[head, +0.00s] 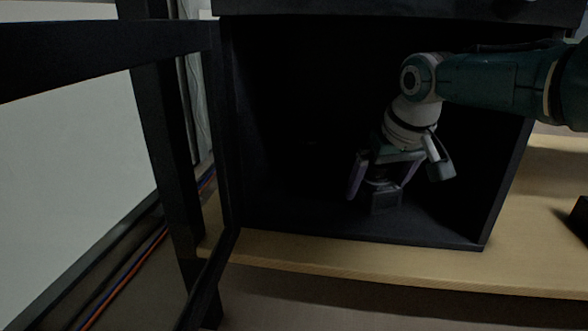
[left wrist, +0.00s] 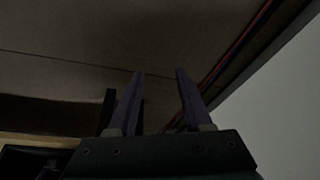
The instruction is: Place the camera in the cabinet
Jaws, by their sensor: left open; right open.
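The cabinet (head: 300,232) is a black open-fronted box on a wooden shelf, its inside dark. My right arm reaches into it from the right in the head view. My right gripper (head: 377,178) is open inside the cabinet, its purple fingers apart. A dark camera (head: 384,200) stands on the cabinet floor between and just below these fingers; its upper part is partly hidden by the gripper, and I cannot tell if they touch. My left gripper (left wrist: 161,75) is open and empty in the left wrist view, over the floor. It does not show in the head view.
A black door frame (head: 160,130) stands open at the left of the cabinet. The wooden shelf (head: 400,268) runs along below the cabinet and to the right. A dark object (head: 580,215) sits at the right edge. Orange and blue cables run along the left wall.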

